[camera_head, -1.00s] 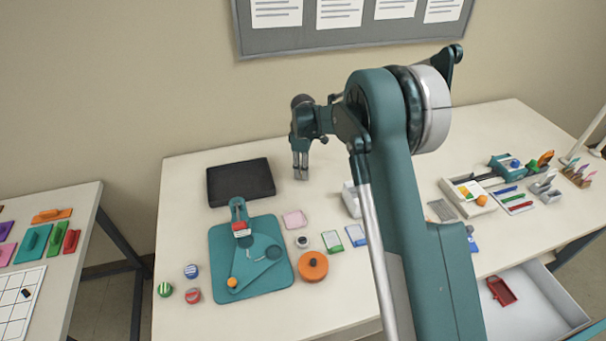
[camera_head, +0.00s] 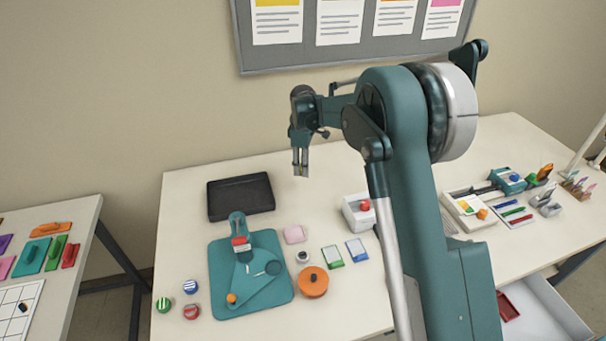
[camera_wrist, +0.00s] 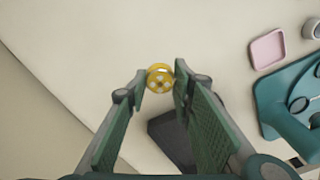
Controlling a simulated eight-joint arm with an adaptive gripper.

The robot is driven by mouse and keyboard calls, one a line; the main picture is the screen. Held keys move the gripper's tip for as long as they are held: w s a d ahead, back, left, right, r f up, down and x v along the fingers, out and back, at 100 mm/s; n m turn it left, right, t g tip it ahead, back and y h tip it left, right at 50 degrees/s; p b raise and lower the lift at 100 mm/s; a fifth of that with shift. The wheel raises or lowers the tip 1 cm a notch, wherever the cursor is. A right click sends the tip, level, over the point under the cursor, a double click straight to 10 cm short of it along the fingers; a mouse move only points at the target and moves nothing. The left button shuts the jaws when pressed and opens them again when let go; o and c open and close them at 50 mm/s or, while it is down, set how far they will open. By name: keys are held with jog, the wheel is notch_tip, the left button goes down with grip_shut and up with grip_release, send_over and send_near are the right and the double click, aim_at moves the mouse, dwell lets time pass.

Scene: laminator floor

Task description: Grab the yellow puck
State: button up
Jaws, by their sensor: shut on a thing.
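The yellow puck (camera_wrist: 159,78) shows in the wrist view as a round yellow piece with pale marks on its face. It sits between the tips of my gripper's green fingers (camera_wrist: 160,83), which are shut on it. In the head view my gripper (camera_head: 300,170) points down above the back of the table, to the right of the black tray. I cannot make out the puck there. The head view alone does not show the exact gap between the fingertips and the table.
The black tray (camera_head: 241,197) is left of my gripper. In front are a teal board (camera_head: 220,265), a pink pad (camera_head: 294,233), an orange round container (camera_head: 313,281) and a white box with a red top (camera_head: 359,212).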

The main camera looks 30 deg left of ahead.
jog(key=shift+r, duration=0.5)
